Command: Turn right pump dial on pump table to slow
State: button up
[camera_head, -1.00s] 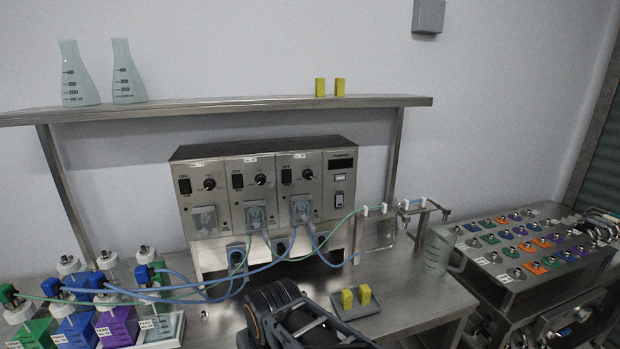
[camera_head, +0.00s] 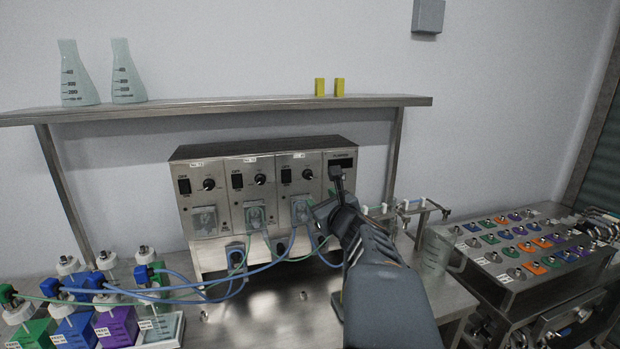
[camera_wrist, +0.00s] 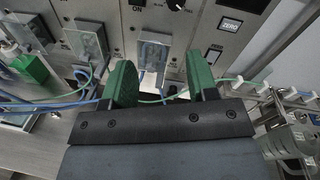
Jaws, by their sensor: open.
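The right pump dial (camera_head: 307,174) is a small black knob on the steel pump unit (camera_head: 220,172), beside a black switch on the third panel. In the wrist view the dial (camera_wrist: 176,4) is cut by the top edge. My gripper (camera_wrist: 160,70) is open and empty, its green-padded fingers apart below the dial. The clear right pump head (camera_wrist: 153,48) shows between and beyond them. In the head view my gripper and wrist are raised before the unit's right end, just right of the dial, hiding part of the display panel.
Green and blue tubes (camera_head: 205,297) loop from the pump heads toward bottles (camera_head: 115,322) at the lower left. A shelf (camera_head: 220,105) overhangs the unit. A clear jug (camera_head: 436,248) stands right of my arm. A ZERO button (camera_wrist: 230,22) is right of the dial.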

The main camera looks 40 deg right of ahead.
aim_at(309, 177)
jog(key=w+d+m+p, duration=0.1)
jog(key=w+d, duration=0.1)
jog(key=w, duration=0.2)
jog(key=w+d+m+h, duration=0.1)
jog(key=w+d, duration=0.1)
jog(key=w, duration=0.2)
jog(key=w+d+r+m+p, duration=0.1)
jog(key=w, duration=0.3)
jog(key=shift+w+d+m+p, duration=0.3)
jog(key=shift+w+d, duration=0.05)
jog(key=shift+d, duration=0.05)
jog(key=shift+c, duration=0.4)
jog(key=c, duration=0.8)
jog(key=shift+c, duration=0.2)
jog(key=shift+f+b, duration=0.1)
jog(key=shift+b, duration=0.45)
